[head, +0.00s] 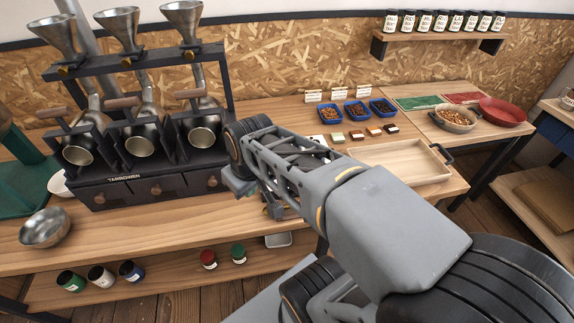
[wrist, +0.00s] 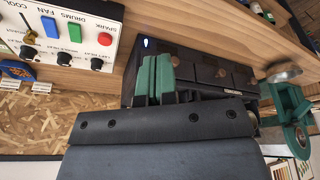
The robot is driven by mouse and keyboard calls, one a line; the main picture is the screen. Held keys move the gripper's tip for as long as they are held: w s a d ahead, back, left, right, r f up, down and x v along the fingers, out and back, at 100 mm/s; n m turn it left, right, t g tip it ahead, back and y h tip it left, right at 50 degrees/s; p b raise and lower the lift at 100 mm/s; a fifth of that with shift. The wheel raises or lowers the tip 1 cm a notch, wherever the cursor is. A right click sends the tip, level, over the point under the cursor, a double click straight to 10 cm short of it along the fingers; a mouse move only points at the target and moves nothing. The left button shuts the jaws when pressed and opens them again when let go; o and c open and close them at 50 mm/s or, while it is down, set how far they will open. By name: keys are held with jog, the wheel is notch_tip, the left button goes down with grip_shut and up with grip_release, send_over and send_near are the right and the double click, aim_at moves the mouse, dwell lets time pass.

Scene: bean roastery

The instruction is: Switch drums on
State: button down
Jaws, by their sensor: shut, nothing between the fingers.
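The control panel (wrist: 85,52) is white and shows in the upper left of the wrist view, tilted. Beside that are a green switch (wrist: 75,33) and a red switch (wrist: 104,40). Whether the switches are on or off I cannot tell. My gripper (wrist: 155,75) is shut and empty, its green fingertips together, right of the panel and apart from it. In the head view my gripper (head: 240,184) is in front of the black roaster (head: 150,190); my arm hides most of the panel.
The roaster's drawer fronts stand close to my fingertips. A metal bowl (head: 45,228) lies at the counter's left. Blue trays of beans (head: 357,111) and a wooden tray (head: 405,165) are on the right. Jars stand on the lower shelf (head: 180,285).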

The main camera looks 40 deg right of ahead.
jog(key=w+d+n+y+b, duration=0.1)
jog(key=w+d+n+b, duration=0.1)
jog(key=d, duration=0.5)
jog(key=w+d+n+b, duration=0.2)
jog(key=w+d+n, duration=0.1)
jog(key=d+n, duration=0.2)
jog(key=w+d+n+g+y+b, duration=0.1)
jog(key=w+d+n, duration=0.2)
jog(key=d, duration=0.6)
jog(key=shift+d+r+n+y+b, duration=0.3)
jog(key=shift+d+n+b, duration=0.1)
jog(key=shift+n, duration=0.2)
jog(key=x, duration=0.8)
jog(key=b+x, duration=0.1)
jog(key=x, duration=0.3)
jog(key=shift+d+f, duration=0.3)
jog(key=shift+f, duration=0.8)
